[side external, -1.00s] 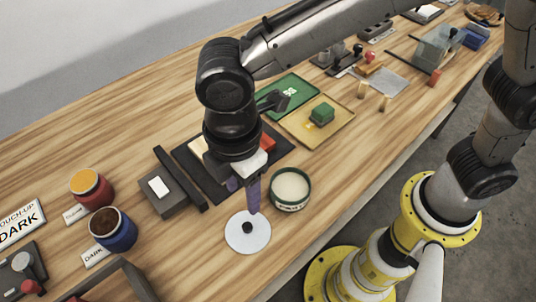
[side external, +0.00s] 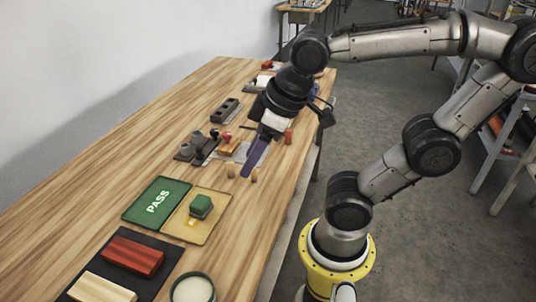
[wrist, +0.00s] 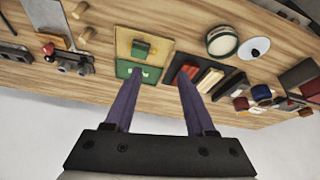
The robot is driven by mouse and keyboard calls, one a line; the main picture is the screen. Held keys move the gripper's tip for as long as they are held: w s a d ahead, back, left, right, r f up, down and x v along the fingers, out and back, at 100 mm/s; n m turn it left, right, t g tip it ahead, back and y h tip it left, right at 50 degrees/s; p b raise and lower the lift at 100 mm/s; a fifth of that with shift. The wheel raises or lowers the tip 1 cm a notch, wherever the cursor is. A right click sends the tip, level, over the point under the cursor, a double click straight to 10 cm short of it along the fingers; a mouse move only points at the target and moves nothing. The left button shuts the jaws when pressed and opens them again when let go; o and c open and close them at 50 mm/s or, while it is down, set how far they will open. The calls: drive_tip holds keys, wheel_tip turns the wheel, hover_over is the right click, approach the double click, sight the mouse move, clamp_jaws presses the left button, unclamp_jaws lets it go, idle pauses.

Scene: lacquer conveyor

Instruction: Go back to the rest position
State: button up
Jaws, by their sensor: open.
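My gripper (side external: 252,158) is raised above the far half of the wooden table, with its purple fingers pointing down. In the wrist view my gripper (wrist: 159,80) has its two fingers well apart with nothing between them. My arm is bent, with its elbow high. Near it on the table are small wooden pegs (side external: 254,175), which look apart from the fingers, though the gap is hard to judge.
A green PASS mat (side external: 140,211) and a tan tray (side external: 184,230) with a green block (side external: 201,204) lie mid-table. A dark mat (side external: 150,290) holds a red block (side external: 133,256). A round tin (wrist: 222,41) and white disc (wrist: 247,54) stand apart. The table's left side is bare.

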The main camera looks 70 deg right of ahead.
drive_tip(key=s+d+m, duration=0.1)
drive_tip(key=s+d+f+m, duration=0.1)
drive_tip(key=shift+s+t+h, duration=0.3)
